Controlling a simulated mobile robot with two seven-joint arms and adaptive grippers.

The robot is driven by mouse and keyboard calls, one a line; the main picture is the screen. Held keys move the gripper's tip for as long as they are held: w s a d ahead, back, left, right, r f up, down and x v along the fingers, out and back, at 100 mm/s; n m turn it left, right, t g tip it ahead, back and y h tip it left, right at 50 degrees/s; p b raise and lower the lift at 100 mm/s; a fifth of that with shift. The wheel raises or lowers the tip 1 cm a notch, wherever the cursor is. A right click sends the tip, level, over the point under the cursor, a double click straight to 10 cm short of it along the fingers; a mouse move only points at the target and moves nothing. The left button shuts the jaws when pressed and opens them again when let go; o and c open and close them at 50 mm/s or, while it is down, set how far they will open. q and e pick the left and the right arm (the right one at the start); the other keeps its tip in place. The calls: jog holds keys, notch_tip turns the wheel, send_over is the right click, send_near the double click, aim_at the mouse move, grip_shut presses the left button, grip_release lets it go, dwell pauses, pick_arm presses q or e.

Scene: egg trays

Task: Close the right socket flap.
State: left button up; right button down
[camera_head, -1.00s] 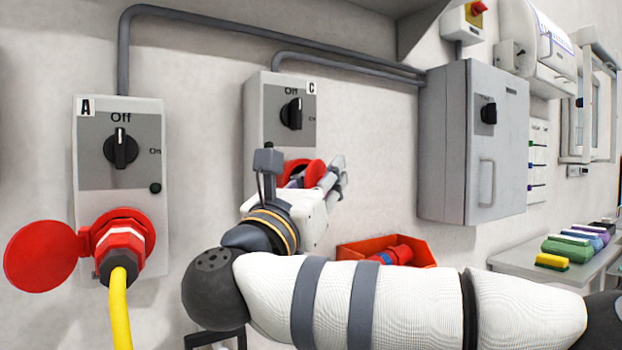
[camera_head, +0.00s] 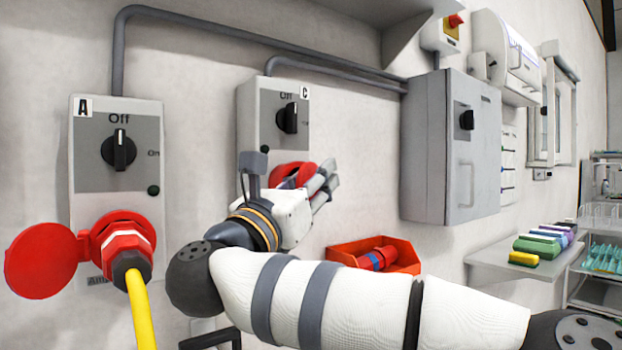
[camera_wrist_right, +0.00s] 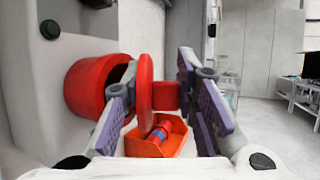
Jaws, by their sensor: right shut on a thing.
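The right socket (camera_wrist_right: 90,85) is a red round housing on the grey switch box marked C (camera_head: 270,118). Its red flap (camera_wrist_right: 146,75) stands open, seen nearly edge-on in the right wrist view, with a gap between it and the socket mouth. My right gripper (camera_head: 326,182) is at the socket, and its fingers (camera_wrist_right: 160,118) are shut on the flap. In the head view, the gripper and wrist hide much of the red socket and flap (camera_head: 290,174). My left gripper is not in view.
Box A (camera_head: 80,190) on the left has a red plug with a yellow cable (camera_head: 140,315) and an open red flap (camera_head: 42,264). An orange bin (camera_head: 345,256) with a red-blue connector (camera_head: 376,259) lies below right. A grey cabinet (camera_head: 425,150) juts from the wall.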

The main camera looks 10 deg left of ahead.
jog(key=c, duration=1.4)
grip_release()
jog(key=shift+w+d, duration=0.1)
jog(key=shift+d, duration=0.5)
jog(key=shift+s+a+f, duration=0.1)
jog(key=shift+s+a, duration=0.25)
jog(key=shift+a, duration=0.05)
jog(key=v, duration=0.6)
jog(key=shift+s+f, duration=0.2)
jog(key=shift+s, duration=0.1)
